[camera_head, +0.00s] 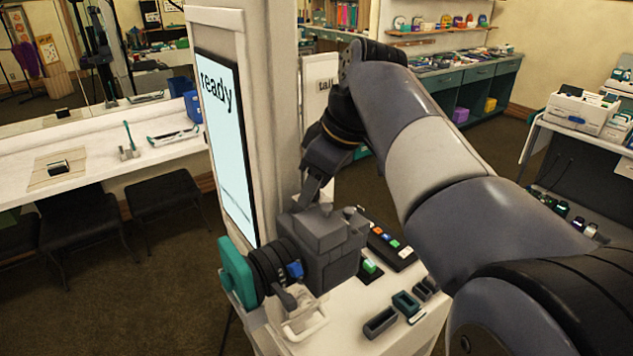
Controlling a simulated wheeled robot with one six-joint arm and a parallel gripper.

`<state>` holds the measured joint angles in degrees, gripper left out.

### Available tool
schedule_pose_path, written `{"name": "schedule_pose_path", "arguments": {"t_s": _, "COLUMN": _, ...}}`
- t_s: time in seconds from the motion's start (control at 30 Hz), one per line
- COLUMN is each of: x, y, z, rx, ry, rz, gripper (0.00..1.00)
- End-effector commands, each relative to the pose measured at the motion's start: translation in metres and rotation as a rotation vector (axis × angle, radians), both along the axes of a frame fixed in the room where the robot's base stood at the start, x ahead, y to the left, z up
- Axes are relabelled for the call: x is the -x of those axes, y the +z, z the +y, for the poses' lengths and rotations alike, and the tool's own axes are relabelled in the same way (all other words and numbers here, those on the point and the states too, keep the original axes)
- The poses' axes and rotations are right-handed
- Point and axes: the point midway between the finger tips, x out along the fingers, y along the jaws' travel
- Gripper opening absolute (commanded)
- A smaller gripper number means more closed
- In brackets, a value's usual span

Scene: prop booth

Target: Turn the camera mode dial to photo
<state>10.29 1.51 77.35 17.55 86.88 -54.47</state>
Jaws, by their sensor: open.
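The dark grey camera (338,262) stands on a white stand beside the post, with its ringed black lens (270,272) and teal front hood (237,272) pointing left. A small raised knob (355,214) on the camera's top right may be the mode dial; its markings are too small to read. My gripper (312,198) points down over the camera's top, left of that knob. It is open, with nothing visible between its fingers. One finger hides part of the other, and I cannot tell whether it touches the camera.
A white post with a screen (228,140) reading "ready" rises close behind the camera. On the stand top (350,335) are a button panel (393,247), a green button (370,266) and small open boxes (380,322). A white counter (100,160) lies left.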

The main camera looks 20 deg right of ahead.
Motion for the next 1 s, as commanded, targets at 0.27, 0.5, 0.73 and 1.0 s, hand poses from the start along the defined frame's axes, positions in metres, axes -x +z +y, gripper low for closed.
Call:
{"name": "schedule_pose_path", "arguments": {"t_s": 0.27, "x": 0.0001, "y": 0.0002, "z": -0.0002, "rx": 0.000, "ry": 0.000, "rz": 0.000, "gripper": 0.28}}
{"name": "schedule_pose_path", "arguments": {"t_s": 0.5, "x": 0.0001, "y": 0.0003, "z": -0.0002, "rx": 0.000, "ry": 0.000, "rz": 0.000, "gripper": 0.09}}
{"name": "schedule_pose_path", "arguments": {"t_s": 0.73, "x": 0.0001, "y": 0.0005, "z": -0.0002, "rx": 0.000, "ry": -0.003, "rz": 0.000, "gripper": 0.00}}
{"name": "schedule_pose_path", "arguments": {"t_s": 1.0, "x": 0.0007, "y": 0.0010, "z": 0.0005, "rx": 0.001, "ry": -0.072, "rz": -0.002, "gripper": 0.00}}
